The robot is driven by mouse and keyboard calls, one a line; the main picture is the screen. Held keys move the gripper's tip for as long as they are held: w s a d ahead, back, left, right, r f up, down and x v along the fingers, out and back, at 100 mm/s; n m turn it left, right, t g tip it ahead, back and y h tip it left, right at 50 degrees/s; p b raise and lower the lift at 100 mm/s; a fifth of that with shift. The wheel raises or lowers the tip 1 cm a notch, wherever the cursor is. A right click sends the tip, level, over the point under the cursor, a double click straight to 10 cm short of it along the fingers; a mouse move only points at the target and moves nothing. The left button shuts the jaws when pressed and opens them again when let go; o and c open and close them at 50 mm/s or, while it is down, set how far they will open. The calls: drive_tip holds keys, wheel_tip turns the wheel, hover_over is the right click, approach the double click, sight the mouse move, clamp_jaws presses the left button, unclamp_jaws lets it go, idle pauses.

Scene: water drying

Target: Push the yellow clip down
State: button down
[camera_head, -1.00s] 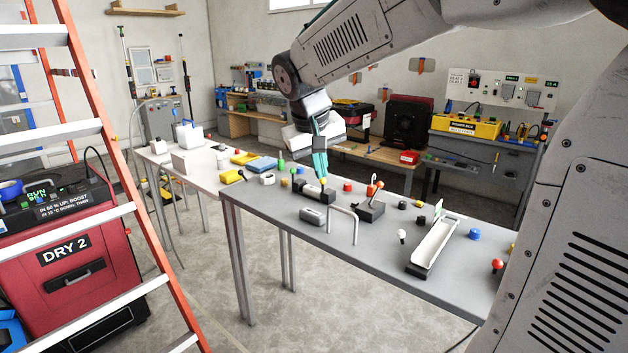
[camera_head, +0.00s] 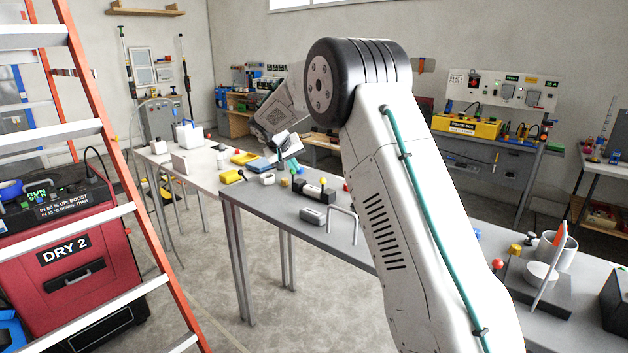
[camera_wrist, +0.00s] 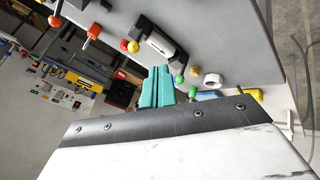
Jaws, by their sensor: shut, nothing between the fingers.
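I cannot single out the yellow clip for certain. A small yellow piece (camera_head: 323,182) shows at the dark holder with a white cylinder (camera_head: 312,190) on the grey table; it is too small to make out. In the wrist view the holder (camera_wrist: 160,42) lies just beyond my fingers, with a round yellow knob (camera_wrist: 133,47) beside it. My gripper (camera_wrist: 158,86) has its two teal fingers together, with nothing between them. In the head view my gripper (camera_head: 293,162) is small, partly hidden by my wrist, above the table's far part.
A grey box (camera_head: 314,215) and a metal arch handle (camera_head: 342,226) stand nearer. My arm covers the middle of the grey table. A red-railed ladder (camera_head: 120,175) stands at left.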

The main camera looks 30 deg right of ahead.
drive_tip(key=shift+f, duration=0.1)
drive_tip(key=w+d+f, duration=0.2)
drive_tip(key=d+f, duration=0.5)
drive_tip(key=d, duration=0.2)
drive_tip(key=shift+w+f, duration=0.3)
drive_tip(key=shift+f, duration=0.05)
